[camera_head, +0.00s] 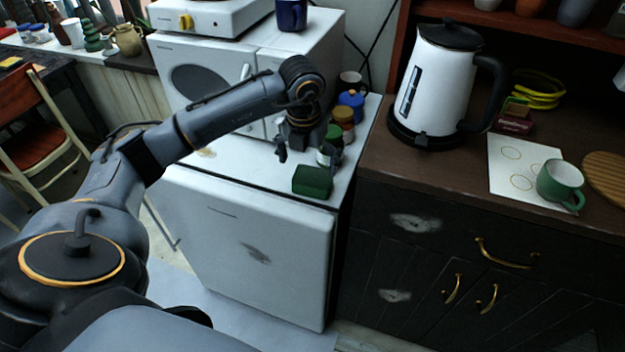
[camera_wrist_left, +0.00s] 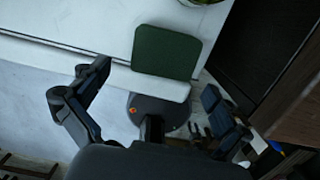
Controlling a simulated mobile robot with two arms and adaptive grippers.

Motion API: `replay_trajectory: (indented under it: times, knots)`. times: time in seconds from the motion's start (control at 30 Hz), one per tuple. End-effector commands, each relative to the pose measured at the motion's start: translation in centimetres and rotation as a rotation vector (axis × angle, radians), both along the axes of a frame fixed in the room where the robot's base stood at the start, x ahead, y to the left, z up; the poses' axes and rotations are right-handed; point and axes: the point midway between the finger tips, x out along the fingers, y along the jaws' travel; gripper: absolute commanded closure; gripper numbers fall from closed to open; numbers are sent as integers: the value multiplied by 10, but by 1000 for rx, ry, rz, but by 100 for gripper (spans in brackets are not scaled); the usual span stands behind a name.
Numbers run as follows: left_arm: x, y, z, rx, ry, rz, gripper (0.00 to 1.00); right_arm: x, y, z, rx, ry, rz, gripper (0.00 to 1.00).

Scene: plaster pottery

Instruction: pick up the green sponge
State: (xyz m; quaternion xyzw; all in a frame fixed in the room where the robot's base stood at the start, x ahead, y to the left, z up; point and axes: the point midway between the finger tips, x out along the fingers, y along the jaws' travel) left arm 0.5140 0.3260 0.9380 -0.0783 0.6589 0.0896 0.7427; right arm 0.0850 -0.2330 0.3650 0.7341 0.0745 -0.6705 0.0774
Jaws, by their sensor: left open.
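The green sponge (camera_head: 312,181) lies on the front right of the white cabinet's top. It shows in the left wrist view (camera_wrist_left: 165,52) as a dark green rounded block near the top middle. My left gripper (camera_head: 300,150) is above the cabinet top, behind the sponge in the head view. In the left wrist view its two fingers (camera_wrist_left: 155,95) are spread apart with nothing between them, and the sponge is beyond them, apart from both. My right gripper is not in view.
Small jars (camera_head: 341,122) stand just behind the sponge, close to my left gripper. A white microwave (camera_head: 205,85) is at the back of the cabinet top. A white kettle (camera_head: 437,85) and a green mug (camera_head: 561,182) stand on the brown counter at right. The cabinet top left of the sponge is clear.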

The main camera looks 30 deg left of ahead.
Motion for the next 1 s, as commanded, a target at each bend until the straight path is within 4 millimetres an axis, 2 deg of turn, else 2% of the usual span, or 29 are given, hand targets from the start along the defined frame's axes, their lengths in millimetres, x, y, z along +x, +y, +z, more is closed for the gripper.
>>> replay_trajectory:
  times: [0.27,0.53,0.83,1.0]
  knots:
    - [5,-1,-21,-2,3,-2,0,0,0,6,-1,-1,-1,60]
    - [15,-1,-58,-3,2,-1,0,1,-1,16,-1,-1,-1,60]
    - [17,-1,-65,-1,-1,-3,0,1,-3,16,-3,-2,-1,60]
    - [17,-1,-64,-1,-1,-3,27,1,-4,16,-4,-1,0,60]
